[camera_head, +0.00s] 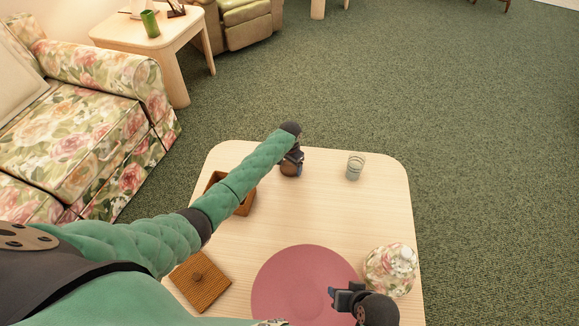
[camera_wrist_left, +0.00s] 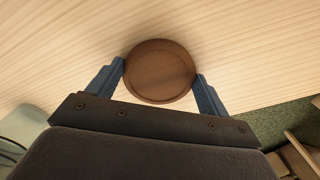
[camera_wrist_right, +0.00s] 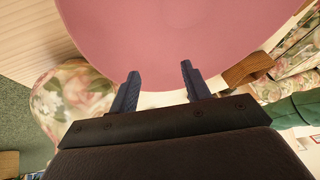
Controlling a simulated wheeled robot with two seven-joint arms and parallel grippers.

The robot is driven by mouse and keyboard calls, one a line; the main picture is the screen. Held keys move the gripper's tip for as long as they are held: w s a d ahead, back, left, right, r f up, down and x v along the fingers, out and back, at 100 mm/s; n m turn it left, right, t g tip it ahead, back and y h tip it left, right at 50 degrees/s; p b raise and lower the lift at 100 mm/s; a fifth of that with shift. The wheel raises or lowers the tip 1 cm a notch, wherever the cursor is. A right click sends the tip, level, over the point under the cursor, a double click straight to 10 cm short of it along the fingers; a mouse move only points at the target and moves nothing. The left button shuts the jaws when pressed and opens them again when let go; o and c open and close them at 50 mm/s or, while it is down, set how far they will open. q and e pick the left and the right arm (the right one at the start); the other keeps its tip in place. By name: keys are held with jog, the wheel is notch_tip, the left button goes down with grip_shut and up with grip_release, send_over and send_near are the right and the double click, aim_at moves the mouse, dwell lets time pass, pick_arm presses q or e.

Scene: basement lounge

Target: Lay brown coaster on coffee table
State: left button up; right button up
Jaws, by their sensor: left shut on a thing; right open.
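The round brown coaster (camera_wrist_left: 160,72) is between the two blue fingers of my left gripper (camera_wrist_left: 161,85), which is shut on its edges. In the head view my left gripper (camera_head: 294,160) is over the far part of the pale wooden coffee table (camera_head: 235,265), and the coaster (camera_head: 289,170) shows below it, partly covered. I cannot tell whether the coaster touches the tabletop. My right gripper (camera_wrist_right: 158,85) is open and empty by the edge of the round pink mat (camera_wrist_right: 170,40); in the head view the right gripper (camera_head: 340,297) is at the near right.
A clear glass (camera_head: 355,166) stands right of the coaster. A brown open box (camera_head: 247,203) is partly behind my left arm. A brown square lid-like piece (camera_head: 200,283) lies near left. A floral jar (camera_head: 390,270) stands at the right edge. A floral sofa (camera_head: 75,125) is left.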

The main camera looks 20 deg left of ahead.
aim_at(290, 167)
pick_arm(q)
jog(key=shift+f, duration=0.1)
jog(key=o, duration=0.9)
notch_tip(290, 167, up, 12)
jog(key=shift+r, duration=0.1)
pick_arm(e)
jog(key=shift+r, duration=0.15)
dwell(0.5)
